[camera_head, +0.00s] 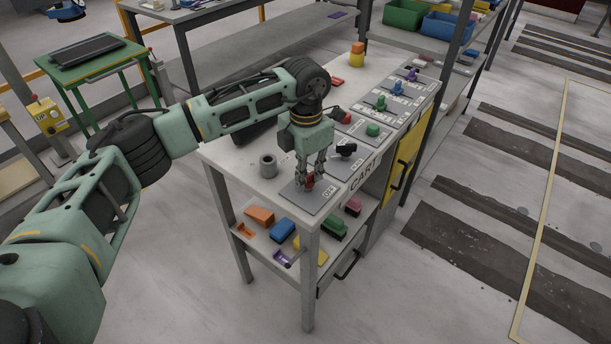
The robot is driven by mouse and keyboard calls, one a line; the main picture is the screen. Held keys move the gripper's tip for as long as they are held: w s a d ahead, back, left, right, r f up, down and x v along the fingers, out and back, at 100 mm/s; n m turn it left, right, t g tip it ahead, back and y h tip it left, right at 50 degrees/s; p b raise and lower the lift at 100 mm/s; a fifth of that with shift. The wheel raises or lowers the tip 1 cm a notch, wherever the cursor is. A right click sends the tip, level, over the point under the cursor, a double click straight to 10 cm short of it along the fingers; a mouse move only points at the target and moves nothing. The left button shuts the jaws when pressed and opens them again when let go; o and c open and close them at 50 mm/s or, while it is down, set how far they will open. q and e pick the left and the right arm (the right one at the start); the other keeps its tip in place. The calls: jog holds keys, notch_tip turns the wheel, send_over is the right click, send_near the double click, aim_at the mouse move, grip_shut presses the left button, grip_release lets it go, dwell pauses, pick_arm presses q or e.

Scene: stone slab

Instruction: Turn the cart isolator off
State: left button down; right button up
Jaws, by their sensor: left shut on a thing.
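The cart isolator (310,182) shows as a small red handle on a grey plate (318,202) at the near corner of the cart top. The plate has small lettering too small to read for certain. My left gripper (306,184) points down over this plate, its fingers shut on the red handle and hiding much of it. Which way the handle is turned cannot be told. The cart (240,158) has a pale top with the word CART on its edge. My right gripper is not in view.
A black knob (346,149), a green button (373,130) and other coloured controls line the top's right side. Coloured blocks lie on the shelf below. A green table (92,70) stands at the left; floor at right is open.

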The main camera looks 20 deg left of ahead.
aim_at(306, 176)
pick_arm(q)
jog(key=shift+n+b, duration=0.4)
jog(key=shift+n, duration=1.1)
jog(key=c, duration=1.8)
grip_release()
notch_tip(306, 176, up, 12)
